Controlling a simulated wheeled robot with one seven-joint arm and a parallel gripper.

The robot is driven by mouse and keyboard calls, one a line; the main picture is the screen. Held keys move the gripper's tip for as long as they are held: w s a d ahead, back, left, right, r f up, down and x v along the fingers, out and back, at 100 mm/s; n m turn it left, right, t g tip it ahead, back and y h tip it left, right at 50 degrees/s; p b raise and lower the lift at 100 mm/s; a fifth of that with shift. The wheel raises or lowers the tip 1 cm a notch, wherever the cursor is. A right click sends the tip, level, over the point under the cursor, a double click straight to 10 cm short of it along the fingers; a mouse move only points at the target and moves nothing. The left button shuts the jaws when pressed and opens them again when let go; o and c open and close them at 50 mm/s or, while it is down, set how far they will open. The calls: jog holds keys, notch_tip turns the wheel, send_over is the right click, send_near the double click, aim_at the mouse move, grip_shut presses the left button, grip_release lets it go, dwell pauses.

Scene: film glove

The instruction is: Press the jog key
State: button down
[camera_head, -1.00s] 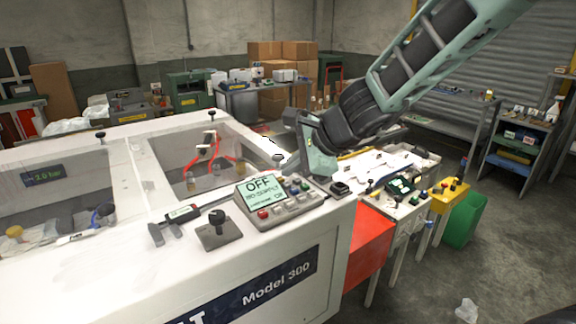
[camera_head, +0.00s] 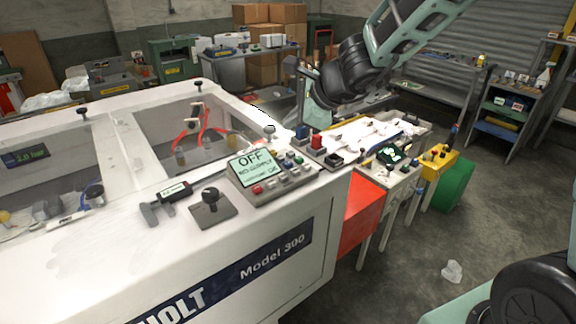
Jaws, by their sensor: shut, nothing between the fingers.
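A grey control panel (camera_head: 285,176) sits on the near right corner of the white machine. Its screen (camera_head: 250,166) reads OFF, with smaller text below that seems to read NO SUPPLY. Several small keys in red, grey, green and blue lie beside and below the screen. Their labels are too small to read, so I cannot tell which is the jog key. My gripper (camera_head: 307,106) hangs at the end of my arm, behind and above the panel's right side, apart from the keys. It is shut and empty; its fingertips are hard to make out.
A cluttered bench (camera_head: 372,133) adjoins on the right. Open floor lies at the lower right.

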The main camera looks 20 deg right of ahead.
notch_tip(320, 180, down, 8)
jog(key=b, duration=0.7)
jog(key=shift+r, duration=0.15)
dwell(1.4)
jog(key=shift+f+b, duration=0.45)
jog(key=shift+f+b, duration=0.4)
jog(key=shift+b, duration=0.05)
dwell(0.7)
jog(key=shift+r, duration=0.15)
jog(key=shift+r+p, duration=0.75)
jog(key=shift+p, duration=0.05)
notch_tip(320, 180, up, 5)
jog(key=p, duration=0.4)
